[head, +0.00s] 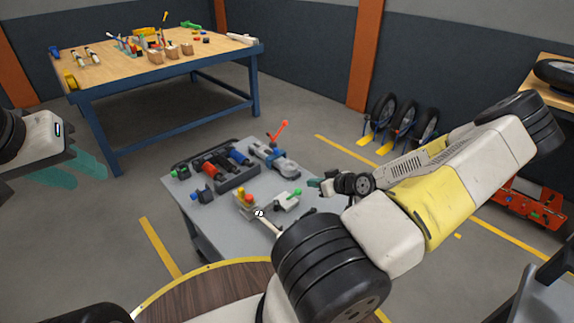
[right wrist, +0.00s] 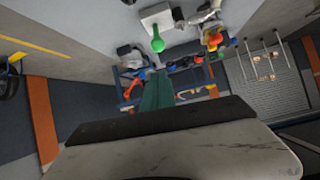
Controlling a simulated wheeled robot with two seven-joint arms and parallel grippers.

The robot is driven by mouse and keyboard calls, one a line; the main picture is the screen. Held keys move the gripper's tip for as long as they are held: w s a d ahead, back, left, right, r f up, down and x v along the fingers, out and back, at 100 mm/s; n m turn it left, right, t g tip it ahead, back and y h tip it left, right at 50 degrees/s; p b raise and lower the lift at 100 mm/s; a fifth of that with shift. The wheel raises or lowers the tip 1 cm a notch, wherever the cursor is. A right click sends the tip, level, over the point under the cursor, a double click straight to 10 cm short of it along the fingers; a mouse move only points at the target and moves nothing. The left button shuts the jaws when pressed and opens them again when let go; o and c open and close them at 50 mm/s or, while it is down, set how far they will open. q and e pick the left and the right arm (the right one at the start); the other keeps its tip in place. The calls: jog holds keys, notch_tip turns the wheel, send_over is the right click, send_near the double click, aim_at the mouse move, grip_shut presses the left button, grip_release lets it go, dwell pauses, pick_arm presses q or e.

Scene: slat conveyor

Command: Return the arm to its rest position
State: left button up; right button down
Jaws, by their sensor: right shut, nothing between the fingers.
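My right arm (head: 440,200) reaches up to the right and folds back over the grey table. My right gripper (head: 317,184) is at its end, small and partly hidden, beside the table's right edge. In the right wrist view the teal fingers (right wrist: 157,90) are together with nothing between them. My left gripper (head: 78,168) is at the left edge of the head view, over the floor. Its teal fingers show below a white and dark body, but their opening is unclear.
The low grey table (head: 222,222) holds a dark tool tray (head: 232,178), a clamp with a red handle (head: 272,158) and a green-knobbed clamp (head: 287,201). A wooden workbench (head: 135,75) stands behind. Black wheels (head: 403,115) stand by the wall. Floor is open between workbench and table.

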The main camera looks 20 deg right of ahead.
jog(key=shift+s+d+r, duration=0.15)
jog(key=shift+s+d, duration=0.05)
jog(key=shift+s, duration=0.35)
jog(key=s+a+r+g+h, duration=0.25)
jog(key=a+r, duration=0.25)
jog(key=r, duration=0.6)
jog(key=s+a+r+g+h, duration=0.15)
jog(key=a+r+g, duration=0.35)
jog(key=r, duration=0.6)
jog(key=s+a+r+m+t+y, duration=0.2)
jog(key=s+a+r, duration=1.1)
jog(key=a, duration=0.2)
jog(key=shift+s+r+t+y, duration=0.15)
jog(key=shift+r+t+y, duration=0.2)
jog(key=shift+r+y, duration=0.05)
